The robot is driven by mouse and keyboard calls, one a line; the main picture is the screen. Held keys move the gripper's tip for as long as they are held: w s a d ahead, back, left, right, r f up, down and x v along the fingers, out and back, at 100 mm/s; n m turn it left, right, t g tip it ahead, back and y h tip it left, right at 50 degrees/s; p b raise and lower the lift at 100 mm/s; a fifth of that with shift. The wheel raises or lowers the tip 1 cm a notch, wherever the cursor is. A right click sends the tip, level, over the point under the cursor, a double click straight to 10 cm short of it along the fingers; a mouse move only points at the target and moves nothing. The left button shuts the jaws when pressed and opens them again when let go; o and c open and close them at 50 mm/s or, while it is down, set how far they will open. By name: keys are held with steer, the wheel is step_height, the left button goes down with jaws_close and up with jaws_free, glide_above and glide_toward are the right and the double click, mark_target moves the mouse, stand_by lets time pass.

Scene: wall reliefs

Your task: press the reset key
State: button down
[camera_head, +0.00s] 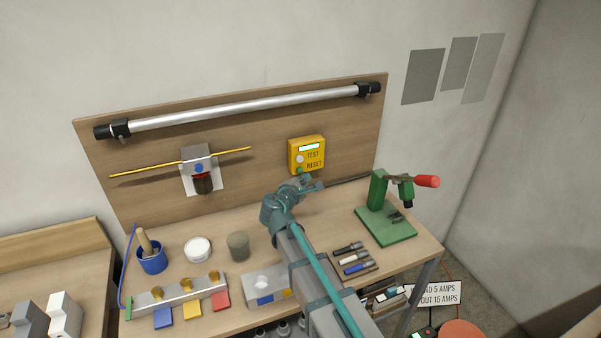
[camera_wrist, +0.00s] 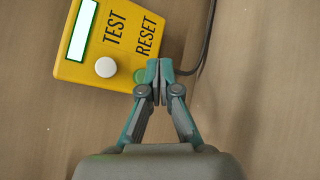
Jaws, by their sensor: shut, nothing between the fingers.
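A yellow box (camera_head: 318,144) with a lit green display and the words TEST and RESET is on the wooden back panel. The wrist view shows the box (camera_wrist: 84,72) turned sideways, with a white round key (camera_wrist: 106,67) by TEST. The green reset key (camera_wrist: 139,76) is by RESET, at the box's lower edge, and is partly hidden by a fingertip. My gripper (camera_wrist: 159,66) is shut and empty, its fingertips right beside the green key in the picture. I cannot tell whether they touch it. In the head view my gripper (camera_head: 303,180) is just below the box.
A dark cable (camera_wrist: 205,40) runs from the box. A green press with a red handle (camera_head: 427,181) stands to the right. Pens (camera_head: 355,258), a grey cup (camera_head: 238,245) and a white jar (camera_head: 198,249) are on the bench. A metal tube (camera_head: 240,108) runs above the box.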

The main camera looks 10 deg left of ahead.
steer(key=s, duration=0.1)
steer(key=s+d, duration=0.2)
steer(key=shift+s+b, duration=0.3)
stand_by(0.5)
